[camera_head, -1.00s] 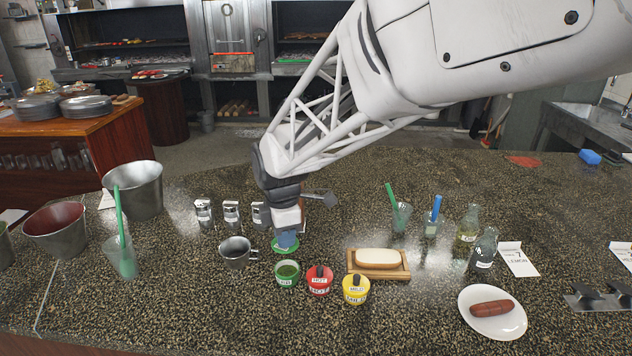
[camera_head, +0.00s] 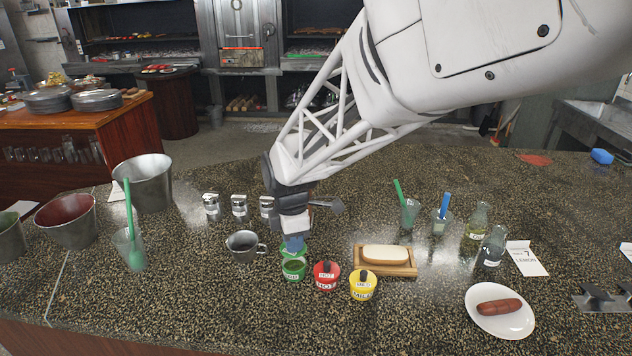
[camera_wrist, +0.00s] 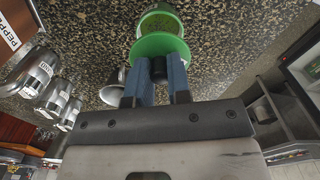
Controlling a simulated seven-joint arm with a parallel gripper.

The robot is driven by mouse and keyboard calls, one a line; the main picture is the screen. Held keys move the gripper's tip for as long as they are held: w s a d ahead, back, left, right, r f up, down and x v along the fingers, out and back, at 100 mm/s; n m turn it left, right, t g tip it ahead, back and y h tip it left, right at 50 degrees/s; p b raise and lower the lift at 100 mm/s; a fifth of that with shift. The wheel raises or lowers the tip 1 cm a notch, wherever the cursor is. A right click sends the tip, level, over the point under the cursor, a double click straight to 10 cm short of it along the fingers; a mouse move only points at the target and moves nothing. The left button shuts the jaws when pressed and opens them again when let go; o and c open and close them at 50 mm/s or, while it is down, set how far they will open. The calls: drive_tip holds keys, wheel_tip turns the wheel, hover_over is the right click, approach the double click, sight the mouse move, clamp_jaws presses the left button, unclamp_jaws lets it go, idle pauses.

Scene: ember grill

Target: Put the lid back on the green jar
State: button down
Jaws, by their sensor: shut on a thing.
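The green jar (camera_head: 293,270) stands on the counter with its top open and green contents showing; the jar also shows in the wrist view (camera_wrist: 160,20). My gripper (camera_head: 293,243) is just above and behind it, with blue fingertips pointing down. In the wrist view my gripper (camera_wrist: 157,75) is shut on the dark knob of the green lid (camera_wrist: 160,45). The lid is held close to the jar mouth, covering part of it in the wrist view. In the head view the lid (camera_head: 293,252) is partly hidden by the fingers; I cannot tell whether it touches the rim.
A red jar (camera_head: 326,277) and a yellow jar (camera_head: 363,285), both lidded, stand to the right. A metal cup (camera_head: 243,245) stands close on the left. Bread on a wooden board (camera_head: 400,270) lies further right. Metal shakers (camera_head: 239,206) stand behind.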

drive_tip(key=shift+f, duration=1.7)
drive_tip(key=shift+f, duration=0.2)
idle(0.8)
drive_tip(key=c, duration=0.5)
unclamp_jaws()
drive_tip(key=shift+r, duration=0.1)
drive_tip(key=shift+r, duration=2.15)
clamp_jaws()
